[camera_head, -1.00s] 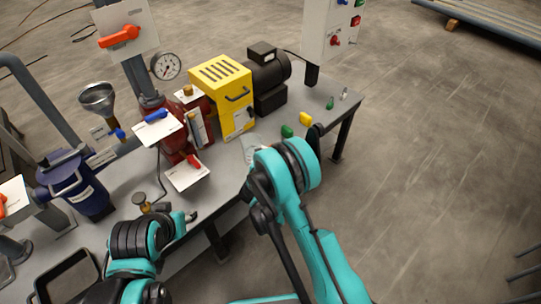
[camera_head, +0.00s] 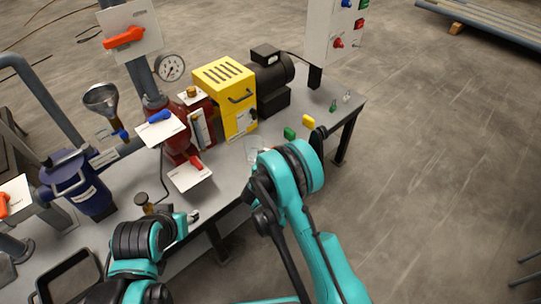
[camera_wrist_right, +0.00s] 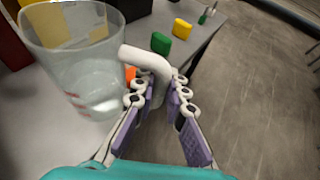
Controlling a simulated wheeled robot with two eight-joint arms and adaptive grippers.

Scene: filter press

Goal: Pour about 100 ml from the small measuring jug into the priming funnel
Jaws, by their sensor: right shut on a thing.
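The small measuring jug (camera_wrist_right: 85,70) is clear, with red marks and clear liquid in its lower part. My right gripper (camera_wrist_right: 152,90) is shut on its white handle (camera_wrist_right: 148,60). In the head view the jug (camera_head: 255,147) shows partly behind my right arm, at the bench's front side; I cannot tell whether its base touches the bench. The priming funnel (camera_head: 101,97) is a metal cone at the left, above a blue-handled valve (camera_head: 121,134). My left gripper (camera_head: 190,218) is near the bench's front edge, mostly hidden by its arm.
Between jug and funnel stand the yellow pump housing (camera_head: 225,95), red vessels (camera_head: 180,143), white tag plates (camera_head: 190,175) and a gauge (camera_head: 170,67). A blue filter housing (camera_head: 85,192) stands left. Green (camera_head: 289,133) and yellow (camera_head: 309,120) blocks lie right of the jug.

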